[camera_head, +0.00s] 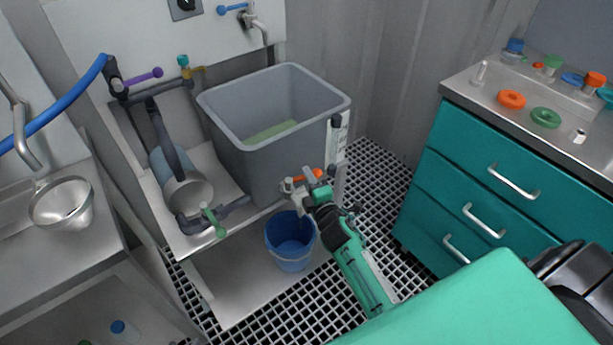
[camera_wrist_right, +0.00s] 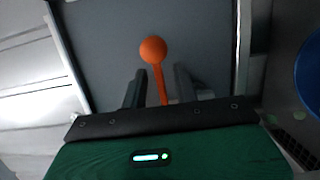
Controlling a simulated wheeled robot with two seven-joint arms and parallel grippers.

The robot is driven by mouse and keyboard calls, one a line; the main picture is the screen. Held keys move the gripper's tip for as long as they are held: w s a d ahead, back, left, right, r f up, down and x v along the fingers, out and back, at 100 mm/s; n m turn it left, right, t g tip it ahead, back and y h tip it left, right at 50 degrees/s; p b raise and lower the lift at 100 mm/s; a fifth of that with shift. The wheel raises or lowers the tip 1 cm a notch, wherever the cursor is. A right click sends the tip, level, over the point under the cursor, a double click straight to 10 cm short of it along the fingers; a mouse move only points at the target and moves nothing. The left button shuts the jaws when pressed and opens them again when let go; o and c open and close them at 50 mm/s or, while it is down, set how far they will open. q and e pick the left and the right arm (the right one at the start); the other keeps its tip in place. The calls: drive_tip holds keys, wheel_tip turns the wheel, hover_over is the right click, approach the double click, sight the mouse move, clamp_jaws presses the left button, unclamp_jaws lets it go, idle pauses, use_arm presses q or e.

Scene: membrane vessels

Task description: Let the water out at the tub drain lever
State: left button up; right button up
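The grey tub (camera_head: 240,130) stands on a metal shelf, with a pale green surface (camera_head: 270,132) low inside it. The orange drain lever (camera_head: 308,175) is at the tub's lower front corner, partly hidden by my right gripper (camera_head: 300,188). In the right wrist view, the lever's ball end (camera_wrist_right: 152,50) lies just beyond the fingertips and its stem runs between the two fingers (camera_wrist_right: 160,82). The fingers are apart, with a gap visible on both sides of the stem. My left gripper is not in view.
A blue bucket (camera_head: 290,240) stands on the lower shelf below the lever. Pipes with a green-handled valve (camera_head: 213,222) lie left of the tub. A teal drawer cabinet (camera_head: 470,190) stands to the right. Grated floor (camera_head: 375,190) lies between.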

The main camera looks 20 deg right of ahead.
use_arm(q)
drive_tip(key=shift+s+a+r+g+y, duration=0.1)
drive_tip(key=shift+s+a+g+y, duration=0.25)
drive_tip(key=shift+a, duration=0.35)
use_arm(e)
drive_tip(key=s, duration=1.2)
drive_tip(key=shift+s+a, duration=0.15)
drive_tip(key=shift+a, duration=0.2)
